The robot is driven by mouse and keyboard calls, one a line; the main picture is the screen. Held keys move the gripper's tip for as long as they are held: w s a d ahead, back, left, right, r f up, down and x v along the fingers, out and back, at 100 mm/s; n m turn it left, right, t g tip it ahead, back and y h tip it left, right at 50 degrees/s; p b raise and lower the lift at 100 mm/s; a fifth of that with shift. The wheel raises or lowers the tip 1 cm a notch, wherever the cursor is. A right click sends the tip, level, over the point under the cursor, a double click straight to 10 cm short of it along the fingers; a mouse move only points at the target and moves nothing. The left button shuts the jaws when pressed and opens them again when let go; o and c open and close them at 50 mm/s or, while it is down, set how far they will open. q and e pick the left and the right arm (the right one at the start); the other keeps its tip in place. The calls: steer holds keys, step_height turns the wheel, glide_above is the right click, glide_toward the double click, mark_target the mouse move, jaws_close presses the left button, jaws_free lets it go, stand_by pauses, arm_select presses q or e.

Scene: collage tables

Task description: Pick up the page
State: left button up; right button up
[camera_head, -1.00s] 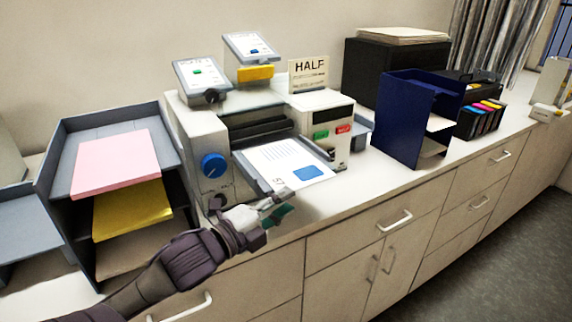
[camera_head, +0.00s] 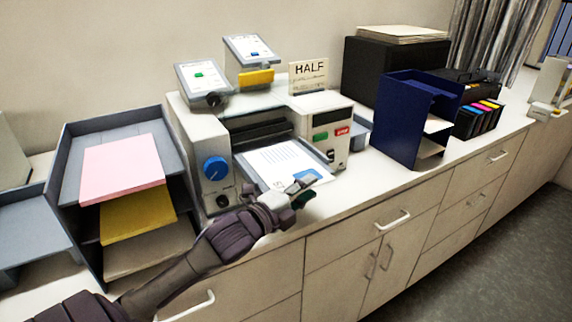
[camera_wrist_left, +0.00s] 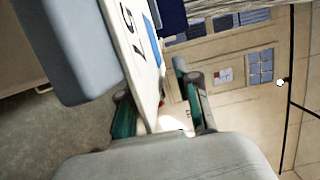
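The page (camera_head: 278,160) is a white sheet with printed lines and a blue block. It lies on the grey output tray (camera_head: 249,175) at the front of the white printing machine (camera_head: 205,140). My left gripper (camera_head: 306,191) is at the page's near right edge, and its fingers cover part of that corner. In the left wrist view, the page (camera_wrist_left: 136,45) reaches into the gap between two spread teal-padded fingers (camera_wrist_left: 155,100), beside the grey tray (camera_wrist_left: 70,50). The fingers look open, with space beside the page. My right gripper is not in view.
A grey paper rack (camera_head: 68,165) with pink (camera_head: 120,168) and yellow sheets (camera_head: 138,215) stands at left. A dark blue rack (camera_head: 400,120) and ink cartridges (camera_head: 478,118) stand to the right. Some counter in front of the blue rack is clear.

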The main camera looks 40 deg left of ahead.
arm_select(q)
jaws_close()
